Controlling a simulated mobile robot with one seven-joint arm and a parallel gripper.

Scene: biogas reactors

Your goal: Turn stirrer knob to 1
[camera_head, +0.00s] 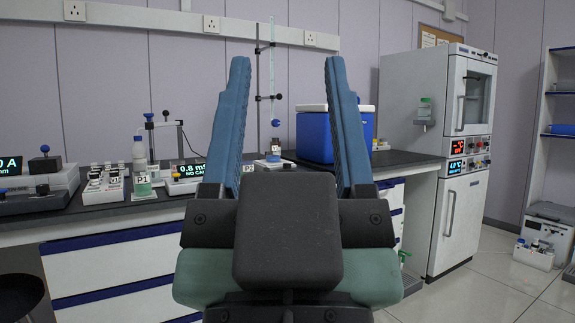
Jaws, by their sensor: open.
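My gripper (288,62) fills the middle of the view. Its two blue fingers stand wide apart with nothing between them. Beyond the gap, on the bench, a burette stand (257,75) rises above a small vessel (275,146) on a low pale base (272,163). This base may be a stirrer, but I cannot tell. No stirrer knob or its setting can be made out; the gripper hides part of the bench. Another bench unit (38,180) with a dark knob (45,149) stands at the far left.
A blue cooler box (318,138) stands behind the right finger. A tall oven cabinet (412,140) stands right. Free floor (510,280) shows at lower right.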

